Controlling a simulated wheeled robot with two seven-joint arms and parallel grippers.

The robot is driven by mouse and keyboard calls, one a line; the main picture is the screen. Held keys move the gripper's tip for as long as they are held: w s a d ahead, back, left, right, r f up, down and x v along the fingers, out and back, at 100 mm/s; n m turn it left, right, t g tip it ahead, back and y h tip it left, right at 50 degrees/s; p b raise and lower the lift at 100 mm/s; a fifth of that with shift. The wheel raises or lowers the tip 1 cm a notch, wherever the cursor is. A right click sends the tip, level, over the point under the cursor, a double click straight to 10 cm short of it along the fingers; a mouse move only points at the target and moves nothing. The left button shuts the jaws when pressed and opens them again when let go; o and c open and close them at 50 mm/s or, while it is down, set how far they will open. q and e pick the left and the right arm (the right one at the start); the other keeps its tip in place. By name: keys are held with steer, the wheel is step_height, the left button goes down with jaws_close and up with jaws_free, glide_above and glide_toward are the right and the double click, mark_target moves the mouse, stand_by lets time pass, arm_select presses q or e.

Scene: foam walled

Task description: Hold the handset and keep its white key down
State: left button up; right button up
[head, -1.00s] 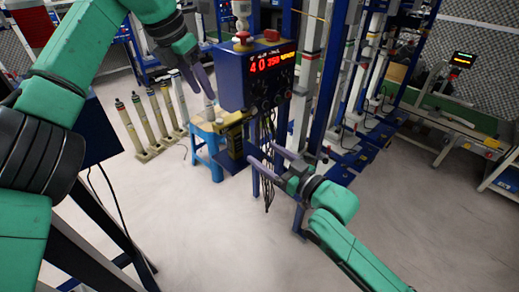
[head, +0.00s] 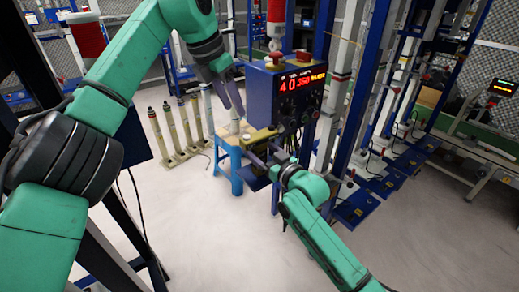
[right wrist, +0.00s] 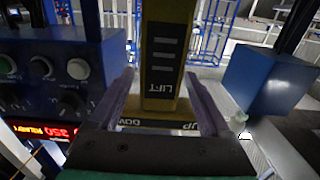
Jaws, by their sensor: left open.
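The handset (right wrist: 163,60) is a dark pendant with yellow edges and the word LIFT. It fills the middle of the right wrist view, with UP and DOWN lettering at its near end. My right gripper (right wrist: 158,85) is open, one finger on each side of the handset; contact is not clear. I cannot make out the white key on the handset. In the head view my right gripper (head: 266,157) is below the control box, and the handset is mostly hidden there. My left gripper (head: 237,105) is open and empty, left of the control box.
A blue control box (head: 262,95) with a red display and knobs stands beside the handset. A small blue stool (head: 236,168) is behind the right gripper. Several upright tubes (head: 172,135) stand at left. The front floor is clear.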

steer(key=c, duration=1)
arm_select(q)
steer(key=shift+c, duration=0.9)
arm_select(e)
jaws_close()
arm_select(q)
jaws_close()
